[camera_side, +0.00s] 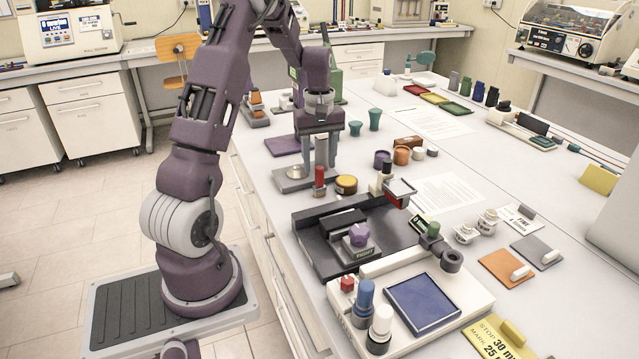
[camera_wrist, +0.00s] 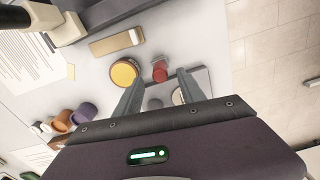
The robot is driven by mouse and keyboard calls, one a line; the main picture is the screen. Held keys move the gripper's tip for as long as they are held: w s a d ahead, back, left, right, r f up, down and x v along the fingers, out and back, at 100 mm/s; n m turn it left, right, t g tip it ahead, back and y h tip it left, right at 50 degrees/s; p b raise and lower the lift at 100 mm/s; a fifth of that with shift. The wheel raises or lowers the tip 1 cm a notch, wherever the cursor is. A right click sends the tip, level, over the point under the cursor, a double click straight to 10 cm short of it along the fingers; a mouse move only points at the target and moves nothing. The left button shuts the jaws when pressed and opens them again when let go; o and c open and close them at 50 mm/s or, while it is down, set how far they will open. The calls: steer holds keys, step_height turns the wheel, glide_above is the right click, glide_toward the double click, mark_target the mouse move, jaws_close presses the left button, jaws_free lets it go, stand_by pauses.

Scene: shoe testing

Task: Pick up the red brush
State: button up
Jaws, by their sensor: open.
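I cannot tell the exact height of the fingertips over the table.
A yellow-topped round container (camera_side: 346,184) stands close beside the red piece. A grey plate with a round part (camera_side: 293,179) is on its other side. A black device (camera_side: 385,240) stands nearer the side camera. Purple and orange cups (camera_side: 402,155) stand to the right.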

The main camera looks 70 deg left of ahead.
mark_target(319, 167)
steer(key=f, duration=0.4)
steer(key=shift+s+d, duration=0.1)
steer(key=shift+d, duration=0.1)
jaws_close()
steer(key=shift+r, duration=0.1)
step_height(319, 167, up, 9)
steer(key=shift+f, duration=0.15)
steer(key=w, duration=0.7)
steer(key=shift+w+d+f, duration=0.15)
steer(key=shift+d+f, duration=0.05)
steer(key=shift+f, duration=1.05)
steer(key=shift+w+d+f, duration=0.1)
steer(key=shift+d+f, duration=0.05)
steer(key=shift+f, duration=1.05)
